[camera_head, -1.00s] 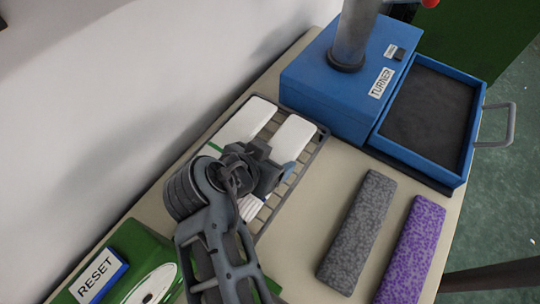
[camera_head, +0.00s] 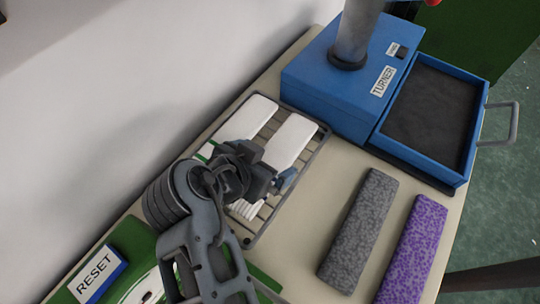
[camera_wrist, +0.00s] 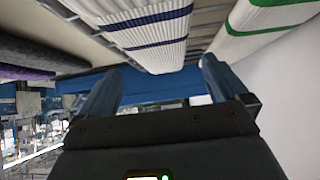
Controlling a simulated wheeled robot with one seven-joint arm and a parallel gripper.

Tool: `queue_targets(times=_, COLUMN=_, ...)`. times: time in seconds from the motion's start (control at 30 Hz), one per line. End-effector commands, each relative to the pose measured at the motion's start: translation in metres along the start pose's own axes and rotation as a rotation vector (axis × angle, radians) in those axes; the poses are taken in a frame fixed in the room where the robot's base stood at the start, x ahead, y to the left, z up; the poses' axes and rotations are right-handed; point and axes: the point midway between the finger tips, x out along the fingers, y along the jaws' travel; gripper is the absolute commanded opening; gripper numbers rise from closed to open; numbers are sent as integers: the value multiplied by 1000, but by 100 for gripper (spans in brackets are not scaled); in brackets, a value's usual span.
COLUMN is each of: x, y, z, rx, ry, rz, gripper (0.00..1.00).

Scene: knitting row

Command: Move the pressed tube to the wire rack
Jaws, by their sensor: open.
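Two flat white knitted tubes lie side by side on the dark wire rack (camera_head: 300,172). The left tube (camera_head: 245,120) has a green stripe, which also shows at the upper right of the wrist view (camera_wrist: 265,18). The right tube (camera_head: 290,142) has dark blue stripes, clear in the wrist view (camera_wrist: 150,30). My gripper (camera_head: 274,180) is over the near part of the rack and hides part of both tubes. In the wrist view its fingers (camera_wrist: 158,88) are apart with nothing between them. The blue-striped tube appears just beyond the fingertips.
A blue TURNER box (camera_head: 325,95) with a post stands behind the rack, its dark-lined drawer (camera_head: 430,115) pulled out. A grey speckled block (camera_head: 360,230) and a purple one (camera_head: 412,255) lie at right. A green RESET unit (camera_head: 110,250) is at lower left. Bare table separates rack and grey block.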

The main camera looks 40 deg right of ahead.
Motion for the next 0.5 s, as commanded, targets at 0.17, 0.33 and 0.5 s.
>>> queue_targets(times=0.17, x=-28, y=0, z=1, rx=0, ry=-2, rz=-1, gripper=100)
queue_targets(times=0.33, x=-43, y=0, z=0, rx=1, ry=0, rz=0, gripper=100)
queue_targets(times=0.5, x=-46, y=0, z=0, rx=1, ry=0, rz=0, gripper=100)
